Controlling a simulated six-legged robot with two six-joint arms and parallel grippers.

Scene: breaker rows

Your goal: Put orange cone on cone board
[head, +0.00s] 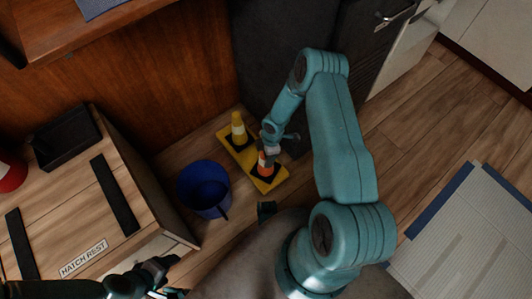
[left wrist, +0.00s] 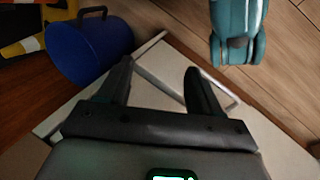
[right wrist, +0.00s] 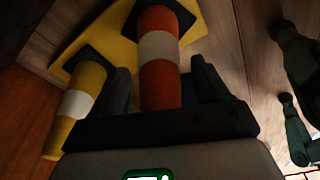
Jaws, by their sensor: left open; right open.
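The orange cone (head: 263,162), with a white band, stands on the yellow cone board (head: 240,159) at the end nearer me. In the right wrist view the orange cone (right wrist: 160,85) rises between the fingers of my right gripper (right wrist: 160,76), its dark base on the board. The right gripper is open around the cone; I cannot tell if a finger touches it. A yellow cone (head: 238,130) with a white band stands at the board's other end. My left gripper (head: 172,275) is open and empty beside the crate; its fingers (left wrist: 158,75) show in the left wrist view.
A blue bucket (head: 204,188) stands on the floor left of the board. A wooden crate (head: 130,210) marked "HATCH REST" carries a black tray (head: 67,138). A dark cabinet (head: 285,50) stands behind the board. The wooden floor at right is clear up to a pale panel (head: 475,235).

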